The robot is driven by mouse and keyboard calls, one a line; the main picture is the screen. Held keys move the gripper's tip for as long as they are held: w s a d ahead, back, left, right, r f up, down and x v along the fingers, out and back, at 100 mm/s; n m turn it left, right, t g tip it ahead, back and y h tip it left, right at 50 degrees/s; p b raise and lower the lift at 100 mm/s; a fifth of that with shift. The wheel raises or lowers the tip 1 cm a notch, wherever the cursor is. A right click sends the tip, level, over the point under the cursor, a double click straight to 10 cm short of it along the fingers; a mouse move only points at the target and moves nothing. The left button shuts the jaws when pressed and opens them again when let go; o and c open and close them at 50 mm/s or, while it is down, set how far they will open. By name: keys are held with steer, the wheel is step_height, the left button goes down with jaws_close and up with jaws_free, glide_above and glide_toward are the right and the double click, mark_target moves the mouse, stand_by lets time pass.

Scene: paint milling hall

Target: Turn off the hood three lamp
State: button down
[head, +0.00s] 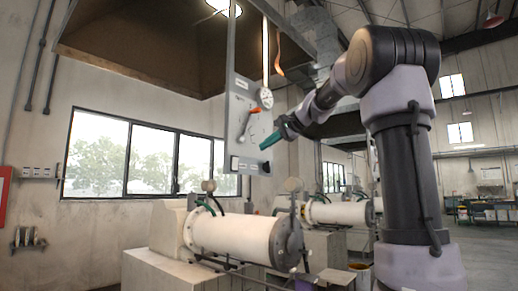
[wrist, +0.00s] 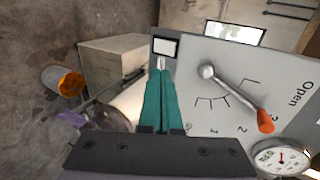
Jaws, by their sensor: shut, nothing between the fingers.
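A grey control panel (head: 243,120) hangs below the brown hood, and its face fills the right of the wrist view (wrist: 235,75). A lit lamp (head: 222,6) glows under the hood; I cannot read which hood number it is. At the panel's lower edge is a small dark-framed box with a pale face (wrist: 165,46); a small pale piece shows just below it. A second pale plate (wrist: 235,33) is farther right. My gripper (wrist: 160,72) has its teal fingers shut and empty, tips beside the dark-framed box. Contact cannot be told. It also shows in the head view (head: 270,141).
The panel carries a lever with an orange handle (wrist: 265,121), a printed scale and a round gauge (wrist: 283,159). White cylindrical mills (head: 235,237) stand below the panel. An orange-topped container (wrist: 70,83) is on the floor. Windows line the back wall.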

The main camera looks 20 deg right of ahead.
mark_target(237, 158)
steer(key=x, duration=0.3)
steer(key=r+x, duration=0.1)
steer(key=x, duration=0.6)
steer(key=shift+w+a, duration=0.45)
steer(key=shift+w, duration=0.05)
steer(key=shift+w+a+r, duration=0.1)
steer(key=shift+w+a, duration=0.15)
steer(key=shift+w, duration=0.15)
steer(key=shift+w+a+r, duration=0.15)
steer(key=shift+w+a, duration=0.15)
steer(key=shift+w, duration=0.05)
steer(key=shift+r, duration=0.15)
steer(key=shift+r, duration=0.7)
